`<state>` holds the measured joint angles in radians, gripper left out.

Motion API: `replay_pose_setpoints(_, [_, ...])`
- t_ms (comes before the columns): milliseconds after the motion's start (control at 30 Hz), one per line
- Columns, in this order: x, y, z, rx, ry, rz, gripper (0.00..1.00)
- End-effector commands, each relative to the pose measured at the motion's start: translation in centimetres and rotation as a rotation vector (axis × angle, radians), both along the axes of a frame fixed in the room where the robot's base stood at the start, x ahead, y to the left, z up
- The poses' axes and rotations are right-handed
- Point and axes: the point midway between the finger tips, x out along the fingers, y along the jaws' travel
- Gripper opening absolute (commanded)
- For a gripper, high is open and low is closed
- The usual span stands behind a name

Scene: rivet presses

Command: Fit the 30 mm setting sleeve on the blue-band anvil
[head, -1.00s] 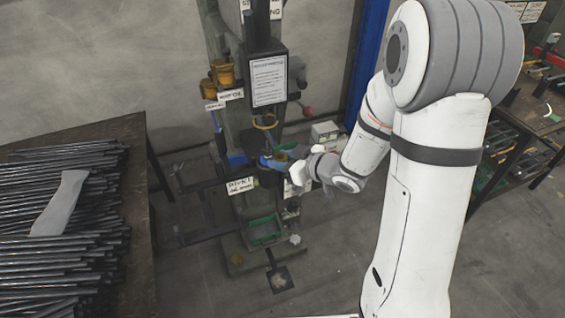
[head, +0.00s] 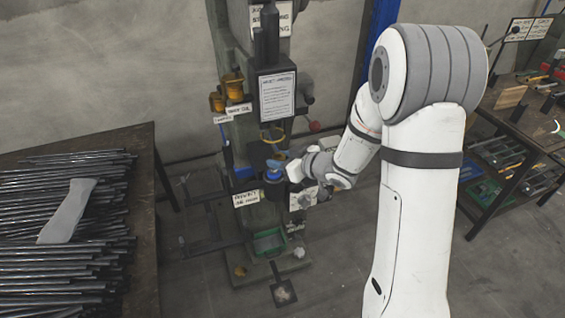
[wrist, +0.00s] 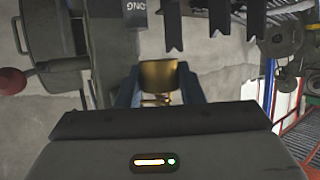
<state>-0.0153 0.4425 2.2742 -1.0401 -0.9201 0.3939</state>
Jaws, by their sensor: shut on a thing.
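My gripper (head: 284,166) is at the front of the press, beside its lower tooling. In the wrist view my gripper (wrist: 158,92) is shut on a brass-coloured sleeve (wrist: 160,75), held between its two blue-grey fingers. A round blue part (head: 273,174), which looks like the blue-band anvil, shows on the press at the fingertips. The sleeve is too small and too covered in the head view to tell whether it touches the anvil or sits above it. The anvil is not clear in the wrist view.
The press carries a notice board (head: 277,96), yellow cups (head: 232,87) and a red-knobbed lever (head: 314,127). A green tray (head: 269,241) sits low on it. A table with dark rods (head: 60,215) stands left, a tool bench (head: 535,125) right.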

Motion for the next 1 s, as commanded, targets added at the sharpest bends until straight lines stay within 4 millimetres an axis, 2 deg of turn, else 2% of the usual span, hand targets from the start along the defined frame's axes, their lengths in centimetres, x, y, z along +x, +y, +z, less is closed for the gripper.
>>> replay_pose_setpoints(867, [5.0, 1.8, 0.1, 0.001, 0.0, 0.001, 0.06])
replay_pose_setpoints(1000, [4.9, 1.8, -1.2, 0.001, 0.0, 0.001, 0.06])
